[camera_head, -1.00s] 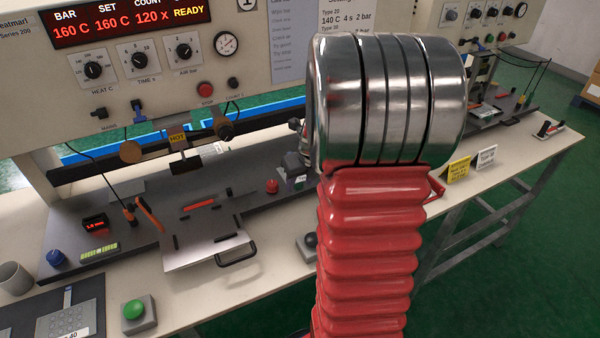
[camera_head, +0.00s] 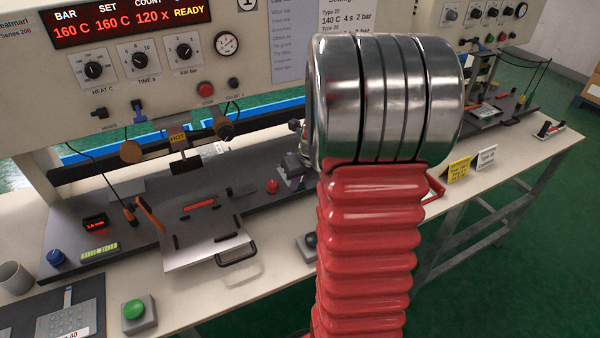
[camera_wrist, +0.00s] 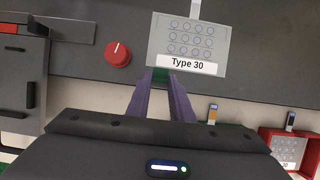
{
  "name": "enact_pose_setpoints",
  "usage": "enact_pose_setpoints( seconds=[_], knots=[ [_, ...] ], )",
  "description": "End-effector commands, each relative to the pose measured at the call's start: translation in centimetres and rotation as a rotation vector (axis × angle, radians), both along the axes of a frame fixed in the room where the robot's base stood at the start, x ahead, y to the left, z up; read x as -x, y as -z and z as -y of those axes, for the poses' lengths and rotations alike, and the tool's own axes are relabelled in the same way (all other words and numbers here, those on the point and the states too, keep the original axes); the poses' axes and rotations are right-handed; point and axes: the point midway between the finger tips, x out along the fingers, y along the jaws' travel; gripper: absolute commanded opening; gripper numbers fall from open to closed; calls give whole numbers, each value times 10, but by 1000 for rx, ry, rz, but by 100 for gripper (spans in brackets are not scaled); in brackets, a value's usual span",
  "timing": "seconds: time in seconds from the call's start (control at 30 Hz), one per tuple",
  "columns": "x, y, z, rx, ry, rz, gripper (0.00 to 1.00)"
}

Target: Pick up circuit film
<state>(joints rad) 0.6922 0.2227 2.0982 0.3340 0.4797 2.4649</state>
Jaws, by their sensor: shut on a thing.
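The circuit film (camera_wrist: 187,40) is a pale grey sheet with rows of round marks, a narrow tail at its far edge and a white label reading Type 30. In the wrist view it lies just past the tips of my gripper (camera_wrist: 160,76). In the head view my gripper is mostly hidden behind my own red and metal arm, so I cannot tell the film's height there.
A red knob (camera_wrist: 118,53) stands left of the film. A red tray (camera_wrist: 292,150) holding another film is at lower right. In the head view, a metal plate with a handle (camera_head: 205,240) sits under the press, and a green button (camera_head: 134,309) is at the front.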

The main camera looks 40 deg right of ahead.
Motion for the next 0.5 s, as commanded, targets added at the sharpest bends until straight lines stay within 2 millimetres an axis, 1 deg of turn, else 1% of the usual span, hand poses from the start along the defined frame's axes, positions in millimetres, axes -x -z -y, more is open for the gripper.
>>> enact_pose_setpoints(
  seconds=[0.03,0.2,0.5],
  knots=[
    [0,0,0,0,0,0,13],
    [0,0,0,0,0,0,1],
    [0,-2,0,0,0,1,0]
  ],
)
